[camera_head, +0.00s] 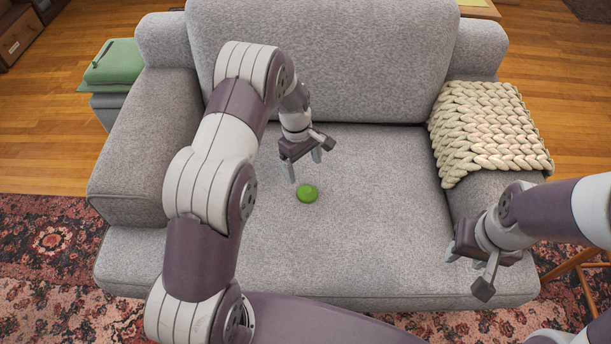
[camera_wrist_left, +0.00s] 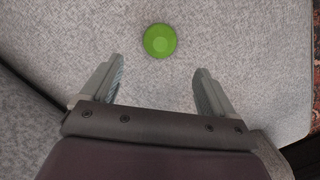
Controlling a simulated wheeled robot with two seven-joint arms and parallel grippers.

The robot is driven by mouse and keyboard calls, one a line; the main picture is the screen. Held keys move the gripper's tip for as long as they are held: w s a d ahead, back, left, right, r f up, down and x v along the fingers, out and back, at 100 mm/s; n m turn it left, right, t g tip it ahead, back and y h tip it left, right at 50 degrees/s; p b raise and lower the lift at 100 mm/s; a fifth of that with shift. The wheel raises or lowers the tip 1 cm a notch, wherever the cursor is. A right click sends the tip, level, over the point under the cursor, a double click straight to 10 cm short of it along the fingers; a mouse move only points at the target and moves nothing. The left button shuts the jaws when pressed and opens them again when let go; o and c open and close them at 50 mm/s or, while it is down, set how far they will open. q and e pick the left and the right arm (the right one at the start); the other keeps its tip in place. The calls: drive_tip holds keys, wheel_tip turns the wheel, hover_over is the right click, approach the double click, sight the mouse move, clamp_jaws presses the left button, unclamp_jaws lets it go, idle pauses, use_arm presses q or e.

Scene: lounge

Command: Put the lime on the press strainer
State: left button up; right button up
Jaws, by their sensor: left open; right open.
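The green lime (camera_head: 307,193) lies on the seat of the grey armchair. It also shows in the left wrist view (camera_wrist_left: 160,41), beyond the fingertips and roughly midway between them. My left gripper (camera_head: 303,172) is open and empty above the seat, just behind the lime in the head view; its two fingers (camera_wrist_left: 158,75) are spread apart in the wrist view. My right gripper (camera_head: 468,270) is open and empty over the front right of the armchair. I see no press strainer in either view.
The grey armchair (camera_head: 385,190) fills the middle, its seat clear around the lime. A cream knitted throw (camera_head: 490,130) covers its right arm. A green item (camera_head: 113,62) rests on a grey box at the left. A patterned rug (camera_head: 45,250) lies on the wooden floor.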

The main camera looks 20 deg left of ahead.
use_arm(q)
drive_tip(key=s+r+m+t+y, duration=0.1)
drive_tip(key=s+r+m, duration=0.8)
drive_tip(key=s+r, duration=0.5)
drive_tip(key=shift+s+d+r+t, duration=0.35)
drive_tip(key=shift+s+r+t, duration=0.05)
drive_tip(key=shift+s, duration=0.1)
drive_tip(key=shift+o, duration=0.4)
drive_tip(key=s+m, duration=0.1)
drive_tip(key=s, duration=0.1)
drive_tip(key=s+m, duration=0.2)
drive_tip(key=s, duration=0.1)
drive_tip(key=shift+s+r+y, duration=0.2)
drive_tip(key=shift+s+y, duration=0.05)
drive_tip(key=shift+y, duration=0.05)
drive_tip(key=m+g+b, duration=0.1)
drive_tip(key=m+b, duration=0.2)
drive_tip(key=m, duration=0.3)
hover_over(307, 190)
wheel_tip(307, 190, down, 13)
wheel_tip(307, 190, down, 12)
drive_tip(key=b, duration=0.5)
drive_tip(key=shift+f, duration=0.15)
